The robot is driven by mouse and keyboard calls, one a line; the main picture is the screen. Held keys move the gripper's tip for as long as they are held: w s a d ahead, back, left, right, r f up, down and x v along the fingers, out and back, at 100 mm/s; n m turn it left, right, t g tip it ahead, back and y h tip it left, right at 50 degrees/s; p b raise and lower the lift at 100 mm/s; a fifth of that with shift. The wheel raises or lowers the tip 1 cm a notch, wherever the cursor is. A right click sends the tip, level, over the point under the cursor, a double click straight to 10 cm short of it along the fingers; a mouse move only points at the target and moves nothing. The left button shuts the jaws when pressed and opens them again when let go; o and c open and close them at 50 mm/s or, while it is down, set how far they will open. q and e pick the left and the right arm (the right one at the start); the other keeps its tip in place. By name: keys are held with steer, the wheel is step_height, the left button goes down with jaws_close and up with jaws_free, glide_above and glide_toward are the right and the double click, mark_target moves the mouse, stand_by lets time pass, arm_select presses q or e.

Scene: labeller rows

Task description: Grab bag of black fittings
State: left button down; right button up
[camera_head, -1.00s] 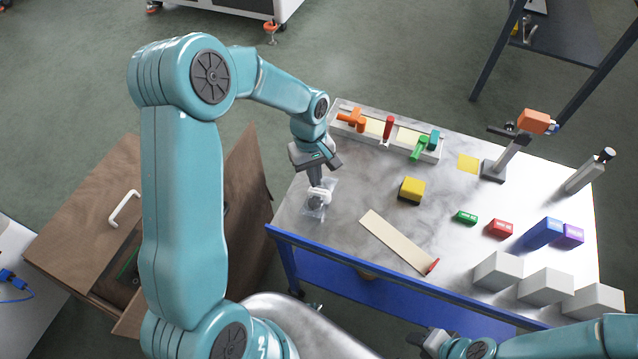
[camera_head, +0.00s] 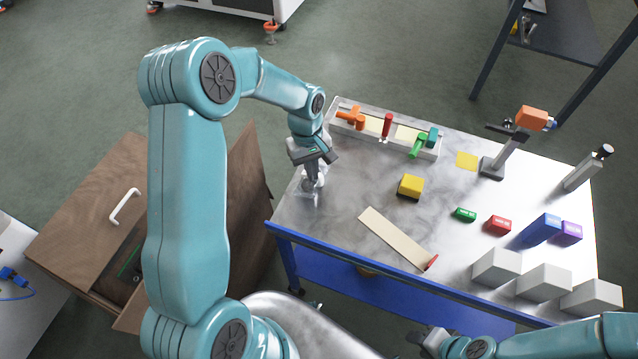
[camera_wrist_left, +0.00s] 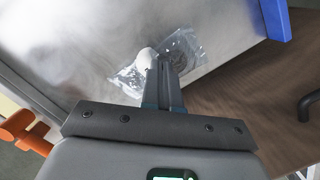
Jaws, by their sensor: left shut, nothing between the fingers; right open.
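A clear plastic bag with dark fittings and a white part (camera_head: 309,192) is at the left end of the metal tabletop. My left gripper (camera_head: 312,180) points down at it and hides part of it. In the left wrist view the fingers (camera_wrist_left: 163,65) are shut together with nothing between them. The bag (camera_wrist_left: 185,50) shows on both sides of the fingertips, its dark contents to the right and the white part to the left. Whether the fingertips touch it I cannot tell. My right gripper (camera_head: 428,341) is open and empty, low beside the table's front edge.
A tray (camera_head: 341,128) with orange, red and green tools lies along the back edge. A yellow block (camera_head: 410,187) and a long beige strip (camera_head: 392,238) lie to the right of the bag.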

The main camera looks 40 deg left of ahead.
arm_select(q)
steer(key=w+a, duration=0.1)
steer(key=a, duration=0.1)
steer(key=w+a, duration=0.2)
steer(key=a, duration=0.1)
steer(key=shift+a+f, duration=0.35)
steer(key=shift+f, duration=0.05)
steer(key=shift+r+p, duration=0.3)
steer(key=shift+r, duration=0.2)
steer(key=shift+w+a+r, duration=0.1)
steer(key=shift+w, duration=0.15)
steer(key=shift+a+r, duration=0.1)
steer(key=shift+a, duration=0.05)
steer(key=w+a+b, duration=0.1)
steer(key=w+a, duration=0.5)
steer(key=a, duration=0.3)
steer(key=shift+a+r, duration=0.2)
steer(key=shift+a, duration=0.05)
steer(key=shift+a+f, duration=0.1)
steer(key=shift+f, duration=0.05)
